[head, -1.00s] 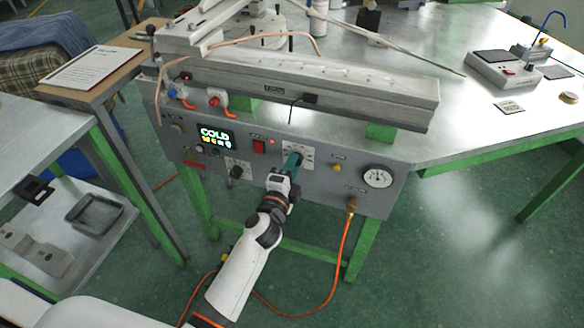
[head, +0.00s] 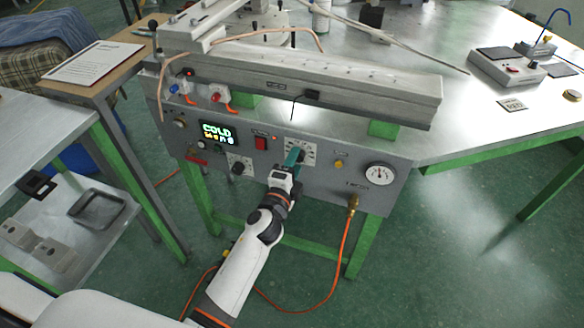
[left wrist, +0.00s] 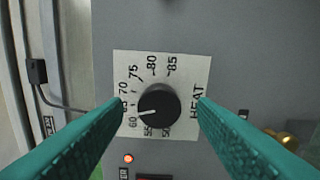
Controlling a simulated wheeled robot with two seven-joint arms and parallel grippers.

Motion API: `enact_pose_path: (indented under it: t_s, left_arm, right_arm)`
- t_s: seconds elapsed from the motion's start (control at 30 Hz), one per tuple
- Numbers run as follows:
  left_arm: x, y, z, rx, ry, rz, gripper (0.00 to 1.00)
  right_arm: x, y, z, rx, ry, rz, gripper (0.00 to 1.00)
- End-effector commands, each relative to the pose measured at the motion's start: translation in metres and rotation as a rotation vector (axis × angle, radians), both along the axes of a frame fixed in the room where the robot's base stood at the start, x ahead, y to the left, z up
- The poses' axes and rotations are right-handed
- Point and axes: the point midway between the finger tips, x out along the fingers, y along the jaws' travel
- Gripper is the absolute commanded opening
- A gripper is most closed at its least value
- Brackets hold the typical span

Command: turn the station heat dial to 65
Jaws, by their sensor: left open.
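The heat dial (left wrist: 159,104) is a round black knob on a white scale plate (left wrist: 190,72), on the station's grey front panel. Its white pointer mark faces left and slightly down in the left wrist view, between the 60 and 65 marks as far as I can tell. My left gripper (left wrist: 160,106) is open, with its teal fingertips on either side of the knob and visible gaps to it. In the head view the left gripper (head: 293,158) covers most of the knob in front of the scale plate (head: 309,153). My right gripper is not in view.
The panel also has a lit display (head: 217,133) reading COLD, a red switch (head: 261,143), another black knob (head: 238,168), a yellow button (head: 339,164) and a gauge (head: 380,176). An orange hose (head: 343,240) hangs below. The floor in front of the panel is mostly clear.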

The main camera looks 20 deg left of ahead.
Motion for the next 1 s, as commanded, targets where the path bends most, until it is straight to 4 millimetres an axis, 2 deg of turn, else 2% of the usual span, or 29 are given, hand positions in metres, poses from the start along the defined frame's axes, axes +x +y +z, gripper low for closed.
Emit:
enact_pose_path:
  t_s: [0.17,0.4,0.6,0.8,1.0]
  left_arm:
    - [-0.018,0.0,0.0,-0.001,0.002,0.0,0.52]
    - [-0.069,0.001,-0.002,-0.002,0.004,0.001,0.52]
    - [-0.104,0.002,-0.003,0.0,0.004,0.002,0.52]
    - [-0.119,0.002,-0.001,0.0,0.001,0.0,0.52]
    - [-0.12,0.002,0.0,0.0,0.001,0.0,0.52]
  right_arm:
    - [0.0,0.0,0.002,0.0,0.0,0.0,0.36]
    - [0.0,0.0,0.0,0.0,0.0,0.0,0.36]
    - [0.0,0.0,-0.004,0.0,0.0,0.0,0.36]
    - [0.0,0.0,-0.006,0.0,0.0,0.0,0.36]
    - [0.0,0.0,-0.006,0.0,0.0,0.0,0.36]
